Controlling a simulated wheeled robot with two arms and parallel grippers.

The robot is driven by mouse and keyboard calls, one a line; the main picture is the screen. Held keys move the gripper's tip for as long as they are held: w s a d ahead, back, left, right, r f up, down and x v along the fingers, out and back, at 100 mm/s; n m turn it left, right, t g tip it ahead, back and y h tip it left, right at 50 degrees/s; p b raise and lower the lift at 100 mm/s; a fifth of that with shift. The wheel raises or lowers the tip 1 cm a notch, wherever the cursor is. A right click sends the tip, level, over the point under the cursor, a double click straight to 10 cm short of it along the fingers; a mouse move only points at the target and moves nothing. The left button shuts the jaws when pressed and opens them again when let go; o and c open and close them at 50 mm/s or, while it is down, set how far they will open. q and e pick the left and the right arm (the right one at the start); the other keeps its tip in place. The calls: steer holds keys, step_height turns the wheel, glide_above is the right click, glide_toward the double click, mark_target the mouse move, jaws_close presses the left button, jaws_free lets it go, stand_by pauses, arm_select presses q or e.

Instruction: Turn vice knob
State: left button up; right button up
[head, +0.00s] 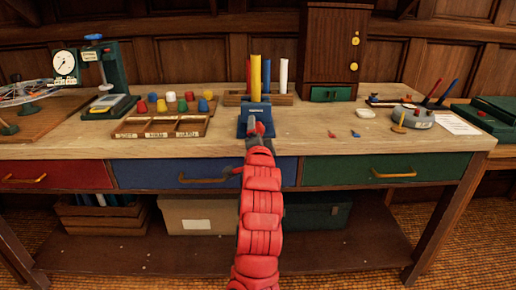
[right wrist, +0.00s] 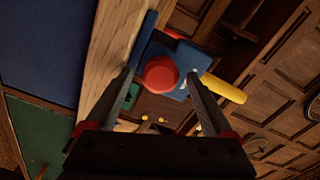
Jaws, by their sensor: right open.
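The blue vice (head: 255,108) stands at the front edge of the wooden workbench, near the middle. My right gripper (head: 258,130) is in front of it at the end of my red arm and hides part of it. In the right wrist view, the round red knob (right wrist: 160,73) sits in front of the blue vice body (right wrist: 187,57). The open fingers of my right gripper (right wrist: 161,78) are on either side of the knob, with visible space between them and it. Whether a finger touches the vice cannot be told. My left gripper is not in view.
The workbench (head: 330,140) has a sorting tray (head: 160,134) and colored pieces left of the vice. A rack with colored rolls (head: 267,75) stands behind it. Small red and blue items lie to the right. Blue (head: 140,176) and green (head: 340,172) drawers are below.

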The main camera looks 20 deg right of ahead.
steer(key=p+v, duration=1.6)
steer(key=shift+s, duration=0.35)
steer(key=shift+a, duration=0.15)
